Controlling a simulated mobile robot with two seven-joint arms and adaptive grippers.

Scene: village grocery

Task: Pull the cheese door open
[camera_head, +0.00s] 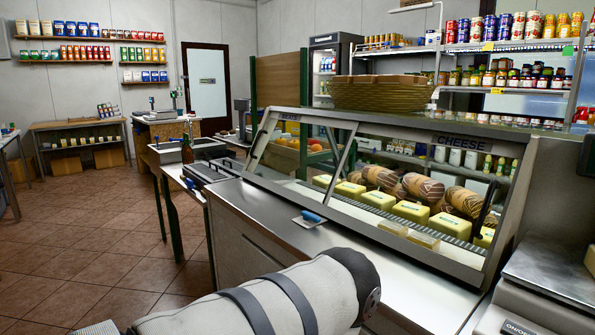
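The glass-fronted display case (400,253) stands in front of me, with a slanted front and a steel lower edge. A "CHEESE" sign (461,143) is on its top rail at the right. Below the sign is the cheese door (400,165), a slanted glass pane; I cannot tell whether it is fully shut. A dark upright bar (487,203) near its right end looks like a handle. Yellow cheese blocks (411,211) and brown patterned loaf-shaped pieces (423,187) sit behind the glass. A light grey link of my arm crosses the bottom. Neither gripper shows.
A scale (550,272) stands at the right. A basket (380,94) sits on the case top. The tiled floor (95,245) at left is clear.

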